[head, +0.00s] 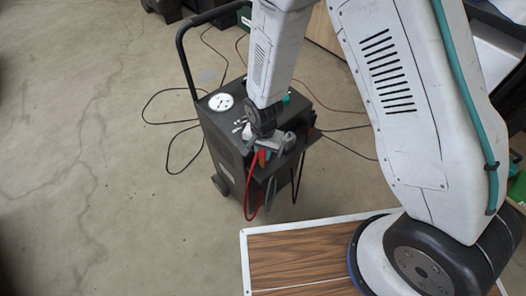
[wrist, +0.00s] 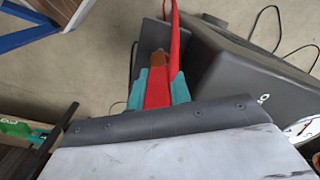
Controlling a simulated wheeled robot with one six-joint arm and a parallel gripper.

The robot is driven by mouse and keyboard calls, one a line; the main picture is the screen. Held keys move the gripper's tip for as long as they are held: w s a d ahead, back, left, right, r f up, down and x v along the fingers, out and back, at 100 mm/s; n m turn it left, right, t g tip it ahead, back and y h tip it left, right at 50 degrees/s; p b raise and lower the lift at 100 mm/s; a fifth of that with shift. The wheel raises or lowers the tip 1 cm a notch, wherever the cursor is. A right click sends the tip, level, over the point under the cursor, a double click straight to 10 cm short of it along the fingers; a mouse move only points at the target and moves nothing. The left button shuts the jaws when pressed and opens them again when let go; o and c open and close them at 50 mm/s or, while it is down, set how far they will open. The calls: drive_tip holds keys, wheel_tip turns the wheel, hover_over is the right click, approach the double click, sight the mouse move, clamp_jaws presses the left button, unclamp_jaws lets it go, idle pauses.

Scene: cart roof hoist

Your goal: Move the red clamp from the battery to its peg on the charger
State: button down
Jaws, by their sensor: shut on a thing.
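My gripper (head: 262,147) is at the front edge of the charger (head: 226,140), a dark wheeled cart with a white round gauge and a tall handle. In the wrist view my gripper (wrist: 158,82) has its teal fingers shut on the red clamp (wrist: 157,88), one on each side. The red clamp (head: 262,157) shows only in part in the head view, and its red cable (head: 248,200) hangs in a loop below. The charger (wrist: 245,75) also fills the right of the wrist view. I cannot make out the peg or the battery.
A wood-topped surface with a white rim (head: 246,262) is at the bottom, near my arm. Thin dark cables (head: 150,108) lie on the floor around the charger. The concrete floor (head: 80,180) at the left is clear.

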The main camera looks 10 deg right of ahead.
sight(263, 157)
drive_tip(key=shift+f, duration=1.6)
drive_tip(key=c, duration=1.2)
unclamp_jaws()
drive_tip(key=shift+r, duration=3.9)
